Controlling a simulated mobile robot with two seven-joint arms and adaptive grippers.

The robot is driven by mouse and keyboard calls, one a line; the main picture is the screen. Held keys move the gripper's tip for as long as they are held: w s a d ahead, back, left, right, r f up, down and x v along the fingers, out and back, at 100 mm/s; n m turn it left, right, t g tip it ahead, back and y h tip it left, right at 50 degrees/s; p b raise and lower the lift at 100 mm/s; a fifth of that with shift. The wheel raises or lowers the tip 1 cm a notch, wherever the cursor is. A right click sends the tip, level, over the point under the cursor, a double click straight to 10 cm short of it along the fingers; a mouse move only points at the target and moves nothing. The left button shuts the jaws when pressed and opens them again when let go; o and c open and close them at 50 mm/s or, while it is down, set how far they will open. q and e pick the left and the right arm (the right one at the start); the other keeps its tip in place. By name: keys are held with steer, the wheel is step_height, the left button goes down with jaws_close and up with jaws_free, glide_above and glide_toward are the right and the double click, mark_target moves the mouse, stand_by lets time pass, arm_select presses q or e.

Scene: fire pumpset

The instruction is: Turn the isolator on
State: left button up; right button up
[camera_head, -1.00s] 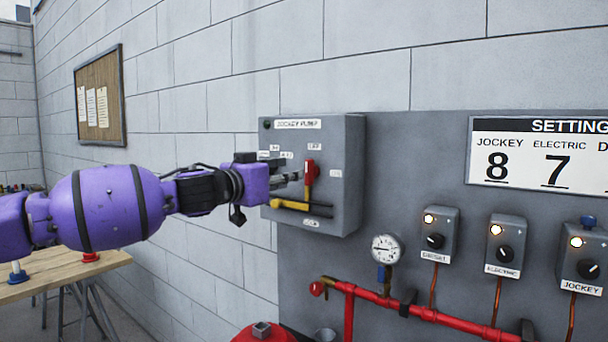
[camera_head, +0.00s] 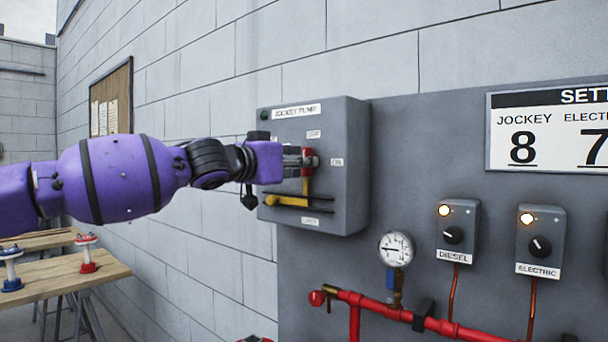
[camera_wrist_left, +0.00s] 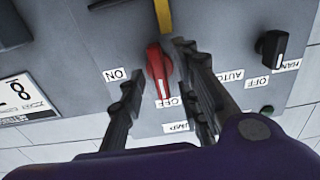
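The isolator's red handle (camera_head: 308,154) is on the front of the grey JOCKEY PUMP box (camera_head: 345,185). In the left wrist view the red handle (camera_wrist_left: 158,68) points at the OFF label, with the ON label (camera_wrist_left: 115,75) to its left. My left gripper (camera_head: 301,158) is at the handle in the head view and partly hides it. In the wrist view my left gripper's fingers (camera_wrist_left: 158,98) are apart, one on each side of the handle. I cannot tell whether either finger touches it. My right gripper is not in view.
A yellow bar (camera_head: 287,201) sits below the handle. A black HAND/OFF/AUTO knob (camera_wrist_left: 270,45) is beside the right finger in the wrist view. A pressure gauge (camera_head: 396,249), red pipe (camera_head: 400,314) and DIESEL control box (camera_head: 457,230) are right of and below the box.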

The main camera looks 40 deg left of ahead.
arm_select(q)
steer(key=shift+r, duration=0.15)
steer(key=shift+c, duration=0.2)
jaws_close()
steer(key=shift+m, duration=0.4)
steer(key=shift+d+f+m+p, duration=0.1)
steer(key=shift+m+p, duration=0.4)
steer(key=shift+m, duration=3.8)
steer(key=shift+d+f+m+p, duration=0.1)
steer(key=shift+m+p, duration=0.35)
steer(key=shift+m, duration=3.85)
